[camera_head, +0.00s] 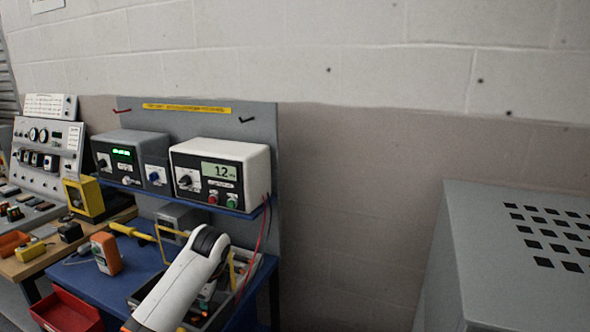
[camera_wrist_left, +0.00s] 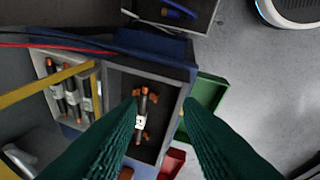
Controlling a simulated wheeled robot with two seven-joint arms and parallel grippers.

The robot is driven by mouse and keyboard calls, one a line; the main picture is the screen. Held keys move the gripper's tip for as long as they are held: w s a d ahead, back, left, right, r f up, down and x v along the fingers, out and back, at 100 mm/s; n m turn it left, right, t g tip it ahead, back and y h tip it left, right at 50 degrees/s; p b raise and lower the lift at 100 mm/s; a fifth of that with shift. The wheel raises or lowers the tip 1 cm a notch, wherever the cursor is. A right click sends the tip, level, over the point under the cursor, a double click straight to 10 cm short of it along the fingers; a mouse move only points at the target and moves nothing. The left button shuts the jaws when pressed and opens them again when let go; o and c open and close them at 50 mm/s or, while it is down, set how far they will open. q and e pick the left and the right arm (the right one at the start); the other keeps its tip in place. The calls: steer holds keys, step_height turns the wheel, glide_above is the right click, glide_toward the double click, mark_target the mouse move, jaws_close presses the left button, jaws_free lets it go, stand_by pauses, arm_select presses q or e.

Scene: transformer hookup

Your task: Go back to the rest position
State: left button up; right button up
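My left gripper (camera_wrist_left: 160,103) shows in the left wrist view as two green ribbed fingers, spread apart with nothing between their tips. Below them, a dark cylinder with orange ends and a white label (camera_wrist_left: 141,122) lies in a dark compartment of a tray (camera_wrist_left: 174,88). Several similar cylinders (camera_wrist_left: 72,100) lie in the lighter compartment to the left. In the head view, my white arm with a black joint reaches over the blue bench, and its fingers cannot be made out. My right gripper is in neither view.
The blue bench (camera_head: 140,262) carries an orange meter (camera_head: 106,254). A white instrument (camera_head: 222,170) and a grey one (camera_head: 130,156) stand on a shelf above. Red (camera_head: 66,312) and green (camera_wrist_left: 208,90) bins sit by the bench. A grey cabinet (camera_head: 515,285) stands right. Wires cross the wrist view.

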arm_select(q)
steer(key=s+d+f+n+h, duration=0.15)
steer(key=s+f+n, duration=0.25)
steer(key=s+f, duration=0.5)
steer(key=s+d+f+n+h, duration=0.1)
steer(key=s+d+f+n, duration=0.4)
steer(key=s, duration=0.6)
steer(key=s+a+r+n, duration=0.1)
steer(key=s+a+n, duration=0.3)
steer(key=s, duration=0.6)
steer(key=s+a+r+n, duration=0.15)
steer(key=s+n, duration=0.35)
steer(key=s, duration=0.6)
step_height(320, 180, down, 26)
steer(key=g, duration=0.1)
steer(key=s+a+f, duration=0.2)
steer(key=s+f, duration=0.6)
steer(key=f, duration=0.1)
steer(key=s+a+f+g+b, duration=0.1)
steer(key=s+f, duration=0.8)
steer(key=shift+s+a+f, duration=0.15)
steer(key=shift+s+a, duration=0.05)
steer(key=shift+a, duration=0.2)
